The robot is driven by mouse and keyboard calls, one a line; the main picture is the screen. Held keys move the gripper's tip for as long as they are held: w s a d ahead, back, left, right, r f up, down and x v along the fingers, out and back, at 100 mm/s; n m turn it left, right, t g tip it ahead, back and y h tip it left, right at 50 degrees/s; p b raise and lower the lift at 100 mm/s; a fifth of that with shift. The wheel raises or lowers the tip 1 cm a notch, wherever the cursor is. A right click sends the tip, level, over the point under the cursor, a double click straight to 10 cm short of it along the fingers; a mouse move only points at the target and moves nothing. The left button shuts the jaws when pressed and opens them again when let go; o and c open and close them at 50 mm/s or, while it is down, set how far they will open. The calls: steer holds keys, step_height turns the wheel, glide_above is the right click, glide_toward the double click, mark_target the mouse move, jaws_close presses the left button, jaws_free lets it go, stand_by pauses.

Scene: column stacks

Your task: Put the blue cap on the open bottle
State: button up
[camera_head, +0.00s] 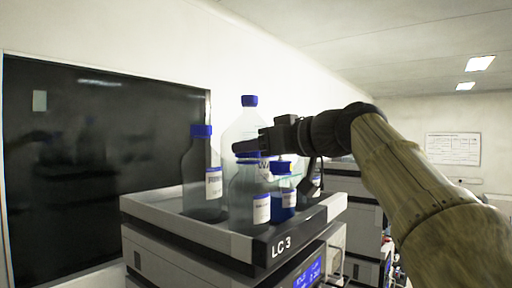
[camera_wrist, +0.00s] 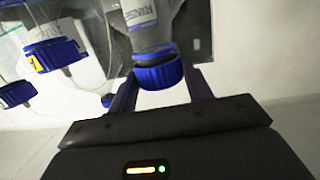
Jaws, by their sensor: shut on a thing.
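My gripper (camera_head: 247,148) reaches in from the right, just above the front clear bottle (camera_head: 243,195) in the tray. It is shut on a blue cap (camera_wrist: 158,74), which sits between the two fingers in the wrist view. The cap is right at the mouth of a clear bottle (camera_wrist: 145,28) with a white label. A dark band shows between cap and bottle shoulder; I cannot tell whether the cap is seated on the neck. In the head view the fingers partly hide the cap and bottle mouth.
A grey tray (camera_head: 186,231) on the LC 3 unit holds the bottles closely together. A capped bottle (camera_head: 203,175) stands left, a taller capped one (camera_head: 249,113) behind, and a small blue one (camera_head: 283,199) right. Tubes run from two other caps (camera_wrist: 55,54) (camera_wrist: 15,94).

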stand_by(0.4)
steer(key=o, duration=1)
steer(key=shift+f, duration=0.1)
steer(key=shift+s+d+b, duration=0.35)
steer(key=shift+s+d, duration=0.05)
steer(key=shift+d, duration=0.05)
steer(key=b+v, duration=0.3)
steer(key=v, duration=1.3)
steer(key=shift+d, duration=0.15)
